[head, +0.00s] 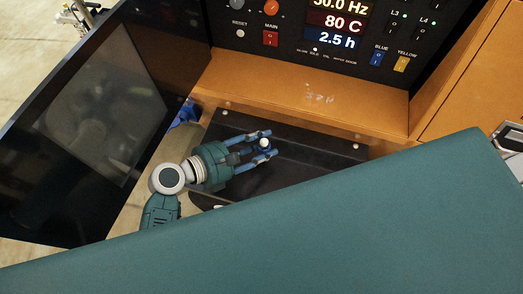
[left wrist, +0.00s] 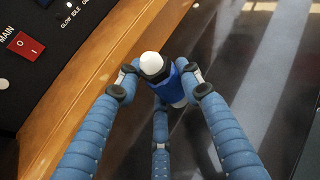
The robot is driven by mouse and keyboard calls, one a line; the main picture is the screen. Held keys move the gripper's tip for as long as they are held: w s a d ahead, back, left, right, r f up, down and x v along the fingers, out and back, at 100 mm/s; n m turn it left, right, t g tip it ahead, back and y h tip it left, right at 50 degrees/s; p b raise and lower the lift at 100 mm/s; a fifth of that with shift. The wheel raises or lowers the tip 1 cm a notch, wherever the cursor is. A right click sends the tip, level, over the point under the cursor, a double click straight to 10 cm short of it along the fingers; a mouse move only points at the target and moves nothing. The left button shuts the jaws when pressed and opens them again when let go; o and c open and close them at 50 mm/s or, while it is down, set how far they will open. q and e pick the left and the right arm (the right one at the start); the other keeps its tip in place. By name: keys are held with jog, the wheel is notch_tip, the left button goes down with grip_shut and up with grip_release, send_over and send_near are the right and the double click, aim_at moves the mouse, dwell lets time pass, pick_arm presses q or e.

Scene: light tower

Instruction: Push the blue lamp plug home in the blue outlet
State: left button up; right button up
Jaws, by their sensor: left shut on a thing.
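The blue lamp plug (head: 264,146) has a white rounded tip and a dark collar. In the left wrist view the plug (left wrist: 160,79) sits between my fingers, with its white tip toward the camera. My left gripper (head: 265,144) is shut on it over a dark flat surface. The gripper's fingers also show in the left wrist view (left wrist: 160,82), on either side of the plug. My right gripper is not in view.
An orange housing (head: 310,92) rises behind the dark surface (head: 320,150). A dark glossy panel (head: 100,120) stands at left.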

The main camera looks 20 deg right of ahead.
aim_at(261, 152)
pick_arm(q)
notch_tip(261, 152, down, 3)
jog(key=shift+r, duration=0.2)
jog(key=shift+f, duration=0.45)
jog(key=shift+f, duration=0.1)
jog(key=o, duration=1.1)
jog(key=shift+o, duration=0.2)
